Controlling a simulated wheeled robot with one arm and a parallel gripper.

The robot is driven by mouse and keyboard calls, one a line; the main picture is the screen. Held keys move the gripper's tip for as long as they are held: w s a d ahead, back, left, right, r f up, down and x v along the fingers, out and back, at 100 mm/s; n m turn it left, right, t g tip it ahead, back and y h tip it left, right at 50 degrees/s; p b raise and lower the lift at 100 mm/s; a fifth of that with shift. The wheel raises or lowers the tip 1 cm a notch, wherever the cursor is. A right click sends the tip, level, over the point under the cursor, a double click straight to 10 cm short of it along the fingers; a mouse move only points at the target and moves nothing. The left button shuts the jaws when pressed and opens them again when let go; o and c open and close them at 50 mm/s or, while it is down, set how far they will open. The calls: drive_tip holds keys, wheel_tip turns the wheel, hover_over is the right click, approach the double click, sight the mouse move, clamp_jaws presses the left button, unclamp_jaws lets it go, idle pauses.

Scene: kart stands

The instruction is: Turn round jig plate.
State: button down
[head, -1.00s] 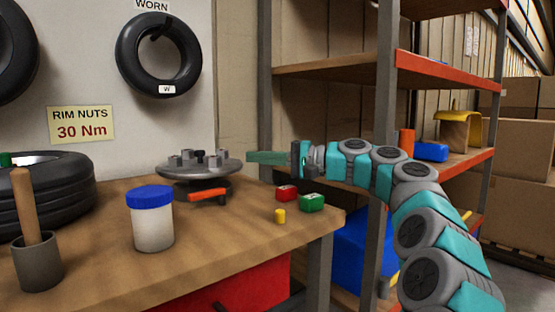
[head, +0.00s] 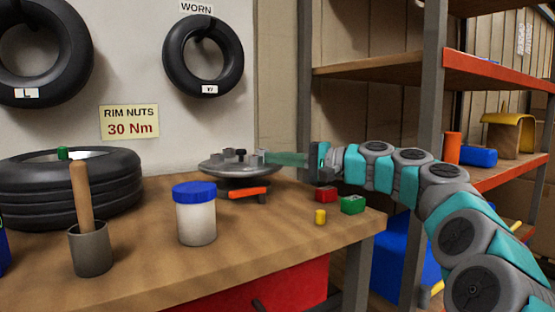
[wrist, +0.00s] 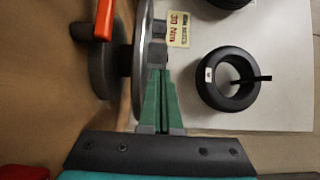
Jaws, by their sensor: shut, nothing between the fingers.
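The jig plate is a round grey disc (head: 222,171) with several upright pegs on top, raised on a dark base on the bench. An orange handle (head: 247,193) sticks out below its front edge. My gripper (head: 267,157) reaches in from the right, its green fingers shut together and empty. The fingertips are at the plate's right edge, about peg height. In the wrist view the plate (wrist: 140,50) shows edge-on and the gripper's fingertips (wrist: 160,72) are close beside a peg (wrist: 158,29). I cannot tell whether they touch it.
A red block (head: 326,194), a green block (head: 353,205) and a small yellow piece (head: 320,217) lie below my gripper. A white jar with blue lid (head: 195,215) and a grey cup with a wooden handle (head: 90,250) stand left. A shelf post (head: 429,100) is behind my arm.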

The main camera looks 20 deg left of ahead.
drive_tip(key=shift+s, duration=0.15)
drive_tip(key=shift+s+a+f+t+b, duration=0.1)
drive_tip(key=shift+s+f+t+b, duration=0.05)
drive_tip(key=shift+t+b, duration=0.15)
drive_tip(key=shift+s+m+t, duration=0.15)
drive_tip(key=shift+m+t, duration=0.15)
drive_tip(key=shift+m, duration=0.1)
drive_tip(key=shift+s+a+m+t+h+b, duration=0.15)
drive_tip(key=shift+s+m+t+h+b, duration=0.15)
drive_tip(key=shift+s+m+t+b, duration=0.4)
drive_tip(key=shift+w, duration=0.3)
